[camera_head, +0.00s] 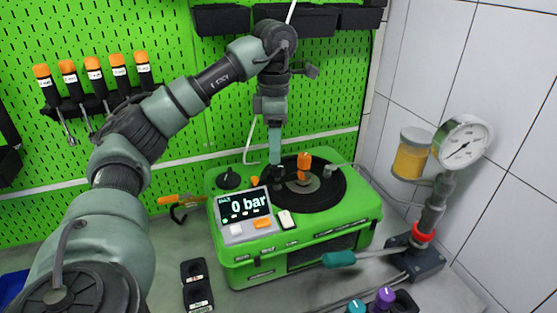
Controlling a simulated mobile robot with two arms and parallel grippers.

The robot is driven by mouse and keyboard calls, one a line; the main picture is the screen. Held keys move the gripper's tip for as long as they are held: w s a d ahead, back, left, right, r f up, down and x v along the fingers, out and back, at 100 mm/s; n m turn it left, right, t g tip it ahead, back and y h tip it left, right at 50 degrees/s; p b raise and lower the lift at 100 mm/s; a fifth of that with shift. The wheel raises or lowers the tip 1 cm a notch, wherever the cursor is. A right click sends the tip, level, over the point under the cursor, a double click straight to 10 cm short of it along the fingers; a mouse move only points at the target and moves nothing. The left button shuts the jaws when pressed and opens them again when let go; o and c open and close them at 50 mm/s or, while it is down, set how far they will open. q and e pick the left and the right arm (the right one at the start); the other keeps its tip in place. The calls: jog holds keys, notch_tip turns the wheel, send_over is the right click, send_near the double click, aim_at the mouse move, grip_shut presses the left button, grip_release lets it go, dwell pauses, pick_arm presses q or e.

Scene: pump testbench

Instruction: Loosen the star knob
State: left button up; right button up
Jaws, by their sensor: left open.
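My left gripper (275,160) points down above the green pump unit (250,272), close to a small dark part on its top. The fingers look narrow from this side, and the gap between them is hard to see. A black knob (228,178) sits on the unit's top left; its shape is too small to confirm as the star knob. An orange-topped part (304,163) stands upright on the round black disc (325,197), just right of the fingers. I see nothing held. My right gripper is out of view.
The unit's display (243,204) reads 0 bar. At right stand a pressure gauge (463,143), a yellow-filled jar (410,157) and a teal-handled lever (340,259). Orange-handled pliers (178,200) lie left of the unit. Orange-handled screwdrivers (93,68) hang on the green pegboard (190,135).

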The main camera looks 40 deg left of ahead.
aim_at(275, 167)
pick_arm(q)
notch_tip(275, 167, down, 3)
jog(key=shift+s+a+r+p, duration=0.1)
jog(key=shift+p, duration=0.3)
jog(key=shift+w+f, duration=0.2)
jog(key=shift+f, duration=0.4)
jog(key=shift+w+f, duration=0.15)
jog(key=shift+f, duration=0.45)
jog(key=shift+s, duration=0.1)
jog(key=c, duration=1)
grip_shut()
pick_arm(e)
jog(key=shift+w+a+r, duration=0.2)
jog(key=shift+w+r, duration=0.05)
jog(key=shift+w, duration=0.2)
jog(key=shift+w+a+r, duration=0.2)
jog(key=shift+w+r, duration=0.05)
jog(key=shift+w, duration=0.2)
